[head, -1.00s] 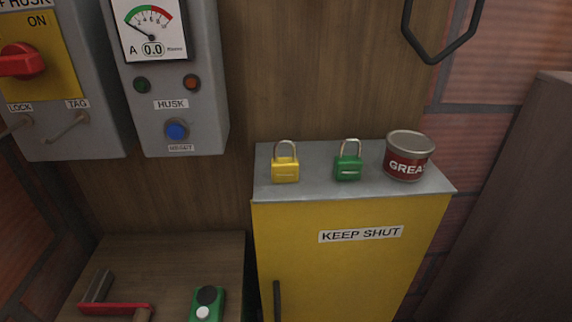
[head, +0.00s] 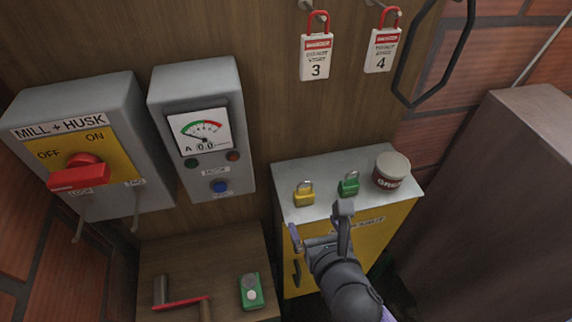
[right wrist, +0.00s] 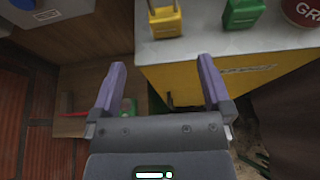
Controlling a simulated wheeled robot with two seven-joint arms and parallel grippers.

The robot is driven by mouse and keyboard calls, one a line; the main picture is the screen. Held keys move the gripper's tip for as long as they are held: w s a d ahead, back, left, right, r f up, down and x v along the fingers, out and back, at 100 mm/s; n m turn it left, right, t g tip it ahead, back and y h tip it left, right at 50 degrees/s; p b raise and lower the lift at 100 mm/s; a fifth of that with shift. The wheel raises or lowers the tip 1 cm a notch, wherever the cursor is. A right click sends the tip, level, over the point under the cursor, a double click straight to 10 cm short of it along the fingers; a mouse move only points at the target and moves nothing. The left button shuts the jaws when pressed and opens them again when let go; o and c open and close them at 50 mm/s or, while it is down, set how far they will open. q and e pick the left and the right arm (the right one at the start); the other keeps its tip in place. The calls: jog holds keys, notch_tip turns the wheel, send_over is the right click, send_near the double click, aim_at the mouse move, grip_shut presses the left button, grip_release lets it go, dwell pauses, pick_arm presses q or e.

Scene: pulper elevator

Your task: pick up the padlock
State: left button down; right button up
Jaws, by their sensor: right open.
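A yellow padlock (head: 303,194) with a metal shackle stands upright on the grey top of the yellow cabinet (head: 290,170). A green padlock (head: 348,185) stands to its right on the same top. In the right wrist view the yellow padlock (right wrist: 165,20) and the green padlock (right wrist: 242,12) show at the top edge, partly cut off, beyond my fingertips. My right gripper (head: 318,222) is open and empty in front of the cabinet's front edge, apart from both padlocks. Its two fingers also show in the right wrist view (right wrist: 162,64). My left gripper is not in view.
A grease tin (head: 391,171) stands right of the green padlock. A meter box (head: 205,135) and a red-handled switch box (head: 85,150) are on the wall at left. A lower wooden surface (head: 215,255) holds a red-handled tool (head: 182,302) and a green device (head: 251,291).

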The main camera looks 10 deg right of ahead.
aim_at(306, 198)
jog(key=x, duration=0.6)
jog(key=b+x, duration=0.1)
jog(key=x, duration=0.2)
jog(key=shift+w+d, duration=0.35)
jog(key=shift+w, duration=0.05)
jog(key=shift+r, duration=0.1)
grip_shut()
